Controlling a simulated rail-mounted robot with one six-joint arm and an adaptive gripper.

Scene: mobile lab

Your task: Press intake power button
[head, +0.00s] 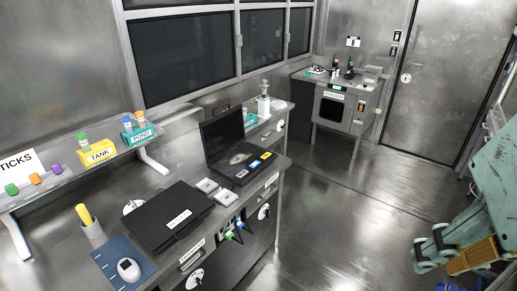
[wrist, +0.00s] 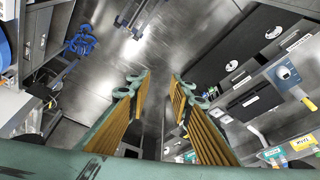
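I cannot pick out a button labelled as the intake power button in either view. A grey cabinet unit (head: 345,82) with a dark window stands in the far corner, with small coloured marks on its front too small to read. The near bench front has a socket panel (head: 230,226) with green and blue plugs and a round white fitting (head: 195,280). My gripper (head: 440,258) is at the lower right of the head view, apart from the benches. In the wrist view my gripper (wrist: 160,77) has its two green and tan fingers spread, with nothing between them.
A shelf of labelled racks (head: 97,152) runs above. The metal floor (head: 330,220) is clear.

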